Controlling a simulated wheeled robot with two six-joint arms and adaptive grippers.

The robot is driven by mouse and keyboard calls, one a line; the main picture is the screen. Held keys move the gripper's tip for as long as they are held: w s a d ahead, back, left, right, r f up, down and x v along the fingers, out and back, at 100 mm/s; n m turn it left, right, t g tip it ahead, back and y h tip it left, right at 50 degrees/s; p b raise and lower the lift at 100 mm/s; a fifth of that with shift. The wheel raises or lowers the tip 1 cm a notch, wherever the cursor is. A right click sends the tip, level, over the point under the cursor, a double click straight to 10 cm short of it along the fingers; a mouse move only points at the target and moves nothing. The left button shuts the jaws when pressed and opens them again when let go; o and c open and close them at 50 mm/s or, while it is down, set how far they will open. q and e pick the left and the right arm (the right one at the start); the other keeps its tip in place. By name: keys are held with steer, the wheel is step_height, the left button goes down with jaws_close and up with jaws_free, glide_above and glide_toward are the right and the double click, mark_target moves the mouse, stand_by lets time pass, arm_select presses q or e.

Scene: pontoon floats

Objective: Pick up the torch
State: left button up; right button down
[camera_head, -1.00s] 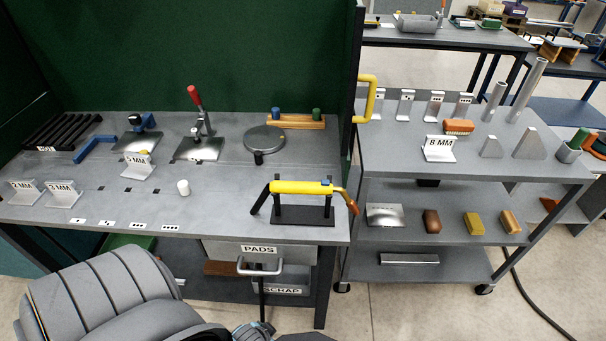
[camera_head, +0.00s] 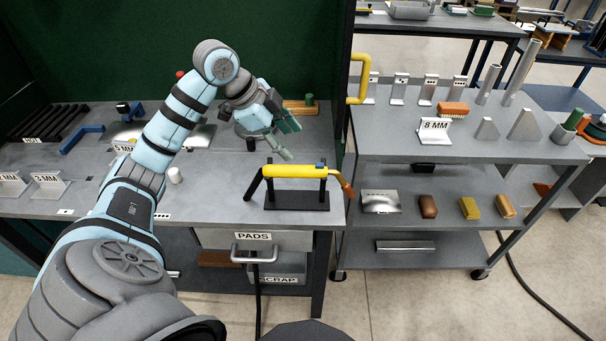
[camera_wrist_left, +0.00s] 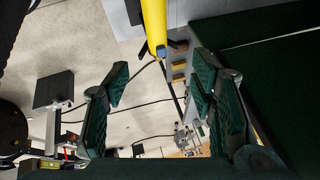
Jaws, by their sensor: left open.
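The torch (camera_head: 292,171) has a yellow body, a blue button and an orange-brown tip at its right end. It lies level across a black stand (camera_head: 297,200) near the right front of the workbench. My left gripper (camera_head: 289,140) is open and empty, above and behind the torch, apart from it. In the left wrist view the open green-padded fingers (camera_wrist_left: 160,95) show with nothing between them. The yellow torch body (camera_wrist_left: 154,25) shows there at the top, beyond the fingertips. My right gripper is not in view.
A grey cart (camera_head: 385,130) with several parts is to the right. A small white cup (camera_head: 174,175) stands on the workbench (camera_head: 215,205). The bench front left of the torch is clear.

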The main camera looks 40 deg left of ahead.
mark_target(301, 167)
arm_select(q)
steer(key=shift+n+y, duration=0.3)
steer(key=shift+n, duration=0.1)
steer(key=x, duration=0.4)
steer(key=s+x, duration=0.1)
steer(key=x, duration=0.4)
steer(key=a+f+x, duration=0.1)
steer(key=x, duration=0.3)
steer(key=shift+s+f, duration=0.1)
steer(key=shift+f, duration=0.15)
jaws_close()
